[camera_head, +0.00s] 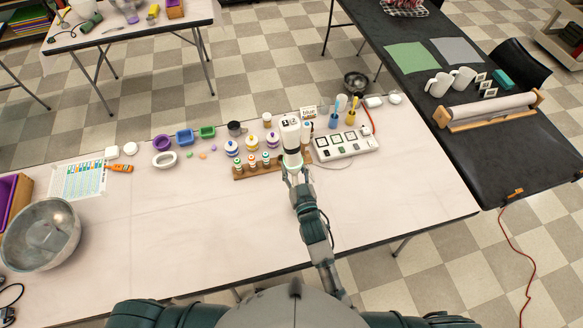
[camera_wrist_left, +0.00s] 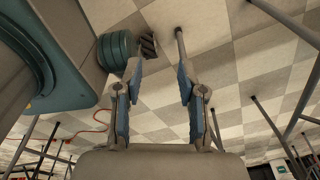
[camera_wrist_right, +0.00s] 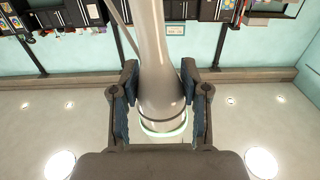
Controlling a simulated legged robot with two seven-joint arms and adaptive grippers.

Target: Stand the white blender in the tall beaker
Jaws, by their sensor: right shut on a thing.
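The white blender (camera_head: 290,133) is upright over the far part of the table, in front of the small bottles. My right gripper (camera_head: 293,172) is shut around it near a pale green ring. In the right wrist view, the blender (camera_wrist_right: 158,60) lies between both fingers of the gripper (camera_wrist_right: 159,78), with the green ring close to the palm. I cannot make out the tall beaker; the blender and my arm hide part of the table there. My left gripper (camera_wrist_left: 159,68) is open and empty, with floor behind it.
A wooden rack (camera_head: 243,174) with small bottles stands left of the blender. A metal bowl (camera_head: 42,236) is far left. The table's front middle (camera_head: 200,230) is clear.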

